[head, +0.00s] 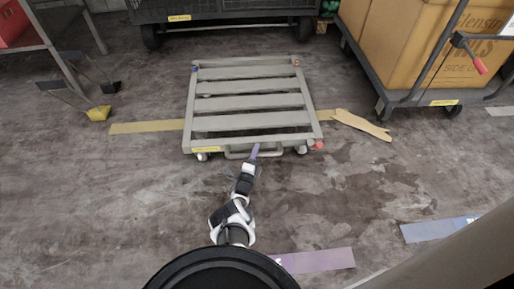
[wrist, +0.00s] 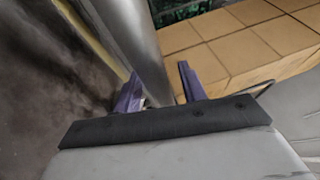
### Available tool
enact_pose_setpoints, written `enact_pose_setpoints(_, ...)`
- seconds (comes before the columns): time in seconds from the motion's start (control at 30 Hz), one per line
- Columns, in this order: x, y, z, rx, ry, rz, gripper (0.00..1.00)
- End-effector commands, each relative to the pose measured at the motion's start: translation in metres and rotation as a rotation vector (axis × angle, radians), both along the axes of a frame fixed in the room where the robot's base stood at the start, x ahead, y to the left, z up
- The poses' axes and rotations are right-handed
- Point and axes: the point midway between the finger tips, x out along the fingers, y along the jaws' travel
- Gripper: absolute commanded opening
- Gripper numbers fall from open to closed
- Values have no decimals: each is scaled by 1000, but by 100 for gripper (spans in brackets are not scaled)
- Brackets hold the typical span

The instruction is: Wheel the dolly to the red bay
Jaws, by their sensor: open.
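The dolly (head: 250,103) is a low grey slatted platform on small wheels, standing across a yellow floor strip in the head view. A grey loop handle (head: 240,155) sticks out of its near edge. My gripper (head: 255,151) reaches the handle's right part from the near side. In the wrist view my gripper (wrist: 158,70) has its two purple fingers apart. A thick grey bar (wrist: 135,40) runs close by the left finger; I cannot tell whether it lies between the fingers or touches them. No red bay marking shows clearly on the floor.
A dark cart (head: 225,18) stands behind the dolly, and a cart with cardboard boxes (head: 425,45) at the right. A torn cardboard piece (head: 362,125) lies right of the dolly. A yellow-ended broom (head: 98,113) is at left. Purple (head: 318,260) and blue (head: 435,229) strips mark open floor nearer me.

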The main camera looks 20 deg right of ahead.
Motion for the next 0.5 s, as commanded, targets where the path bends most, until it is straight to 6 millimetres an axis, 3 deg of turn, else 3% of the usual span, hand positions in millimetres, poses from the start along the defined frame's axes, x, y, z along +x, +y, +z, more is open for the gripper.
enact_pose_setpoints(0.37, 1, -2, 1, 0, 0, 0, 41)
enact_pose_setpoints(0.5, 1, -2, 1, 0, 0, 0, 24)
